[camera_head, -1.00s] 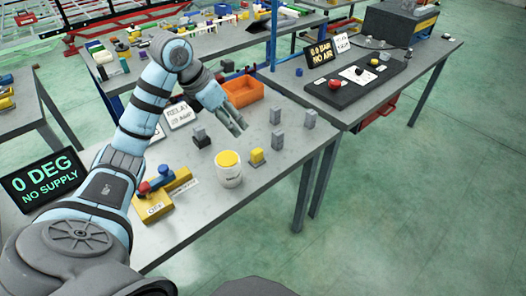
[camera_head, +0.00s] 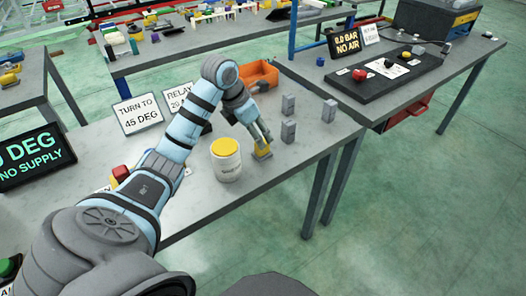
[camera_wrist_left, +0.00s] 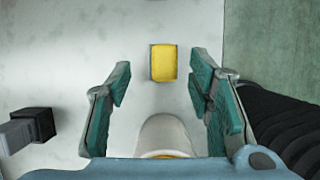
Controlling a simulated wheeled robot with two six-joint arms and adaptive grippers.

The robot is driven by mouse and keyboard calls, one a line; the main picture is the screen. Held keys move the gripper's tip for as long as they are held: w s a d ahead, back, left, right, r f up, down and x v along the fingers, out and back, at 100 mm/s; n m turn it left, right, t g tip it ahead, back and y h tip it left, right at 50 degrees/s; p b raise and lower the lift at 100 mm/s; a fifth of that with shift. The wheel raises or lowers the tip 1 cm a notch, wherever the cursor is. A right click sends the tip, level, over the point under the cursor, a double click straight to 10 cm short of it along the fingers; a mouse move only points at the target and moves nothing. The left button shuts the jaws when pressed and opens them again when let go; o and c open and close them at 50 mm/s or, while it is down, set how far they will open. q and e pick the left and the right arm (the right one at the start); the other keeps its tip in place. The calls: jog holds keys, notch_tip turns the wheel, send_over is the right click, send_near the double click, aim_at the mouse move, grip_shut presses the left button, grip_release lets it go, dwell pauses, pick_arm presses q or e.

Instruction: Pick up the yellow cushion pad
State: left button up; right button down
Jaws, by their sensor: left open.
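The yellow cushion pad (camera_head: 262,152) is a small yellow block with grey edging on the grey table, right of a white can. The wrist view shows its yellow top (camera_wrist_left: 163,63) upright and free between and beyond my fingers. My left gripper (camera_head: 263,141) appears just above the pad in the head view, partly covering it. In the wrist view the left gripper's fingers (camera_wrist_left: 159,82) are spread wide with nothing held; the pad is untouched. My right gripper is out of view.
The white can (camera_head: 226,165) with a yellow top stands close beside the pad, and shows between the fingers in the wrist view (camera_wrist_left: 165,132). Grey blocks (camera_head: 288,131) stand behind the pad. An orange bin (camera_head: 262,74) sits further back. The table's right edge is near.

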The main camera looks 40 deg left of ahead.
pick_arm(q)
jog(key=x, duration=0.5)
jog(key=shift+s+d, duration=0.2)
jog(key=shift+d, duration=0.05)
grip_shut()
jog(key=shift+r, duration=0.1)
notch_tip(320, 180, up, 10)
jog(key=shift+r+p, duration=0.2)
jog(key=shift+p, duration=0.9)
notch_tip(320, 180, up, 10)
jog(key=p, duration=0.9)
jog(key=shift+f, duration=0.2)
